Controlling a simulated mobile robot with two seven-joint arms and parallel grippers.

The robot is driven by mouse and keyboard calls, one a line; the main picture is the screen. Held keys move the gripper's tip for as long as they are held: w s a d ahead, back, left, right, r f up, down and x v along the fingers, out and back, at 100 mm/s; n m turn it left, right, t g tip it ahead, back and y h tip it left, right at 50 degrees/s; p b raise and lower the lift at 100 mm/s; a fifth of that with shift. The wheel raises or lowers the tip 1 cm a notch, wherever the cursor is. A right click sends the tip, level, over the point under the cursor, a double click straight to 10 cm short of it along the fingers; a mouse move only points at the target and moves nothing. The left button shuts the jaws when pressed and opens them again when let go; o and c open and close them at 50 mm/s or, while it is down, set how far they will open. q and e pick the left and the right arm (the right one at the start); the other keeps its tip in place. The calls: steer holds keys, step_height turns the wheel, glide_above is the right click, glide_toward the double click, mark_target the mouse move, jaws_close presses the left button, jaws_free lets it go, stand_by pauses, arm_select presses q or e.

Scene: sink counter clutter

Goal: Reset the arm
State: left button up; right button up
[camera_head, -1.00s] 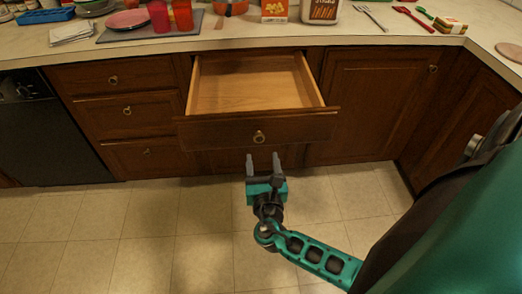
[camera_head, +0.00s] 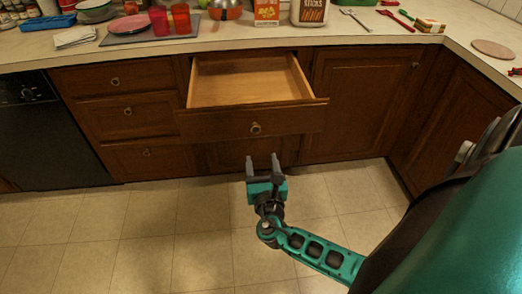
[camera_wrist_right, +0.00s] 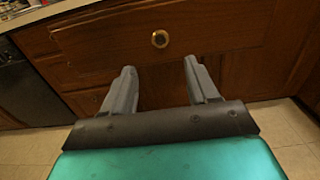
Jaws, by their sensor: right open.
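My right gripper (camera_head: 263,162) is open and empty, with its two grey fingers pointing toward the cabinets. It is in front of and below the pulled-out drawer (camera_head: 250,80), apart from the drawer's round handle (camera_head: 256,128). In the right wrist view the open fingers (camera_wrist_right: 161,82) frame bare cabinet front, with the handle (camera_wrist_right: 160,39) above and between them. The drawer is open and its inside looks empty. My left gripper is not in view.
The counter above holds a grey board (camera_head: 150,36) with red cups (camera_head: 181,18) and a pink plate (camera_head: 130,23), boxes, and utensils (camera_head: 396,21). A dark appliance (camera_head: 45,130) stands at left. The tiled floor (camera_head: 150,235) is clear.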

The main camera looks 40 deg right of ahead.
steer(key=shift+f, duration=0.1)
stand_by(0.6)
steer(key=s+a+f+m+g+y, duration=0.55)
steer(key=s+f+m, duration=0.25)
steer(key=m, duration=0.6)
steer(key=s+a+r+m+y, duration=0.2)
steer(key=s+a+m+y, duration=0.3)
steer(key=a+m, duration=0.4)
steer(key=shift+r+m+t+y, duration=0.35)
steer(key=shift+r+m+t, duration=0.1)
steer(key=shift+m, duration=1.65)
